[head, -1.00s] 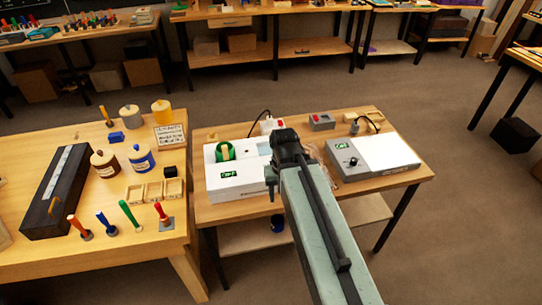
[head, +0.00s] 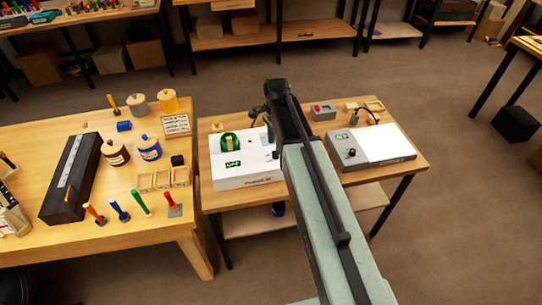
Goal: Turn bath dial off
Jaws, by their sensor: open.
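A white box-shaped unit (head: 245,178) with a round green-rimmed top fitting (head: 230,142) and a lit green display (head: 233,164) stands on the left of the small wooden table. A small dark knob (head: 276,154) shows at its right edge, close beside my arm. On the right is a grey and white unit (head: 385,148) with a dark dial (head: 351,152) and a small green display. I cannot tell for sure which is the bath. My gripper (head: 272,95) is at the far end of my raised arm, over the table's back part. It is open; its fingertips are hardly distinguishable.
A grey box with a red button (head: 323,112) stands at the back of the small table (head: 325,180). A larger bench (head: 90,240) on the left holds jars, upright coloured-handled tools and a long black case (head: 70,178). Open floor lies right of the small table.

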